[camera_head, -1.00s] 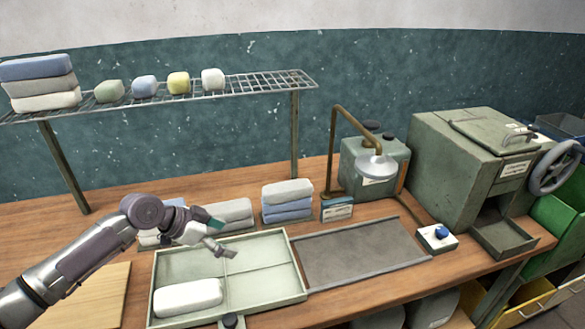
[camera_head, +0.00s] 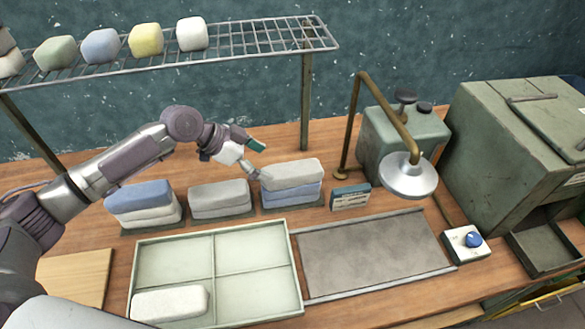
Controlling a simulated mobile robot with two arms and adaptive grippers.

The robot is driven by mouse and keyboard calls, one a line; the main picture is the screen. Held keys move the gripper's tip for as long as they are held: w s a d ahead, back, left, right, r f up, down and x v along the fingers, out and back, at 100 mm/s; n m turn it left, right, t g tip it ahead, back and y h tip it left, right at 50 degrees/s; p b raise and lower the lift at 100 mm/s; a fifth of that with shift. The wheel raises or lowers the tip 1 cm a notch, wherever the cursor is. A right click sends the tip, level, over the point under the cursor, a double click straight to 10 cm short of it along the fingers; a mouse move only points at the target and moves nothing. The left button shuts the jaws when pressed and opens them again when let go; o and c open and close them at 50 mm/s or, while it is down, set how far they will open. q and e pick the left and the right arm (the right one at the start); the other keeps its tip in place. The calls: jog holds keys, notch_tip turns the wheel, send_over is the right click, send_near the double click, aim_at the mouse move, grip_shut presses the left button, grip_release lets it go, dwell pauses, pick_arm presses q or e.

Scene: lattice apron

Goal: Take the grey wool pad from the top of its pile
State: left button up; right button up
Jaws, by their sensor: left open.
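Three piles of wool pads stand in a row behind the tray. The right pile has a light grey pad (camera_head: 292,174) on top of blue pads (camera_head: 292,194). The middle pile (camera_head: 219,193) is grey, and the left pile has a blue pad (camera_head: 138,196) on top of whitish ones. My left gripper (camera_head: 258,159) is open and empty, at the upper left end of the right pile. One finger is close to the light grey pad's left end; I cannot tell whether it touches. My right gripper is out of view.
A divided pale tray (camera_head: 214,254) holds a white pad (camera_head: 169,302) in its front left compartment. A grey sheet tray (camera_head: 370,253) lies to its right. A wire rack (camera_head: 259,48) with several small blocks stands behind.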

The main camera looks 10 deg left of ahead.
aim_at(285, 170)
pick_arm(q)
jog(key=x, duration=0.3)
jog(key=shift+w+d+f, duration=0.1)
jog(key=shift+w, duration=0.1)
jog(key=shift+d+p, duration=0.2)
jog(key=shift+p, duration=0.25)
jog(key=p+x, duration=0.2)
jog(key=x, duration=0.2)
jog(key=shift+w+d, duration=0.15)
jog(key=shift+d, duration=0.1)
jog(key=shift+w+d+f, duration=0.1)
jog(key=shift+f, duration=0.25)
jog(key=c, duration=1.2)
